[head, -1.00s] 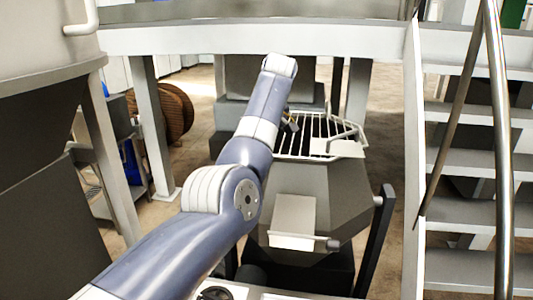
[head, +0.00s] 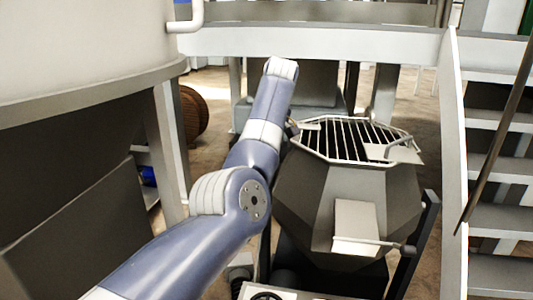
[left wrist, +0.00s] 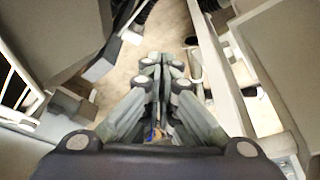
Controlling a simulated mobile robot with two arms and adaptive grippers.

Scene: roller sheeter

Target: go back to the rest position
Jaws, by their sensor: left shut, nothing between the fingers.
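My left arm (head: 240,195) reaches in from the lower left of the head view and stretches forward beside the hexagonal grey machine. Its gripper cannot be made out clearly there. In the left wrist view my left gripper (left wrist: 163,76) points away from the camera, with its fingers together and nothing between them. Below the fingers that view shows a patch of brown floor and grey structures. My right gripper is in neither view.
The grey machine (head: 330,200) with a white grille (head: 345,140) on top stands just right of my arm. A large vessel (head: 80,50) is at the left. White stairs (head: 497,210) rise at the right. A platform beam (head: 330,44) crosses behind.

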